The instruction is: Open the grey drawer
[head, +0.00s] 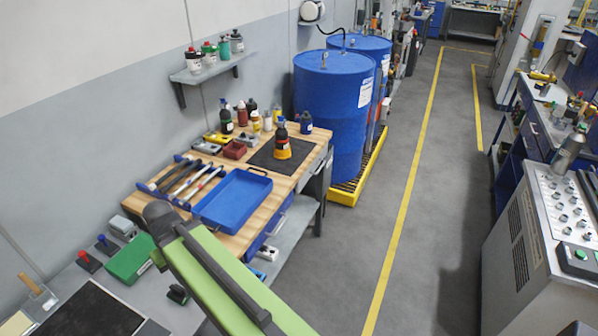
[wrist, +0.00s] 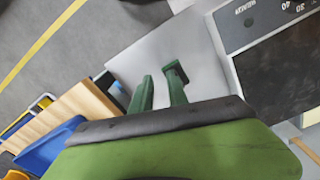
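In the head view, a dark grey front (head: 319,175) under the right end of the wooden-topped workbench (head: 312,146) looks like the grey drawer. It appears closed, but it is seen at a steep angle and its handle is not clear.
A blue tray (head: 231,200), hammers and bottles stand on the workbench. Blue drums (head: 333,100) on a yellow-edged pallet stand just past its right end. A grey control cabinet (head: 540,240) is at right. The floor (head: 420,200) between is clear.

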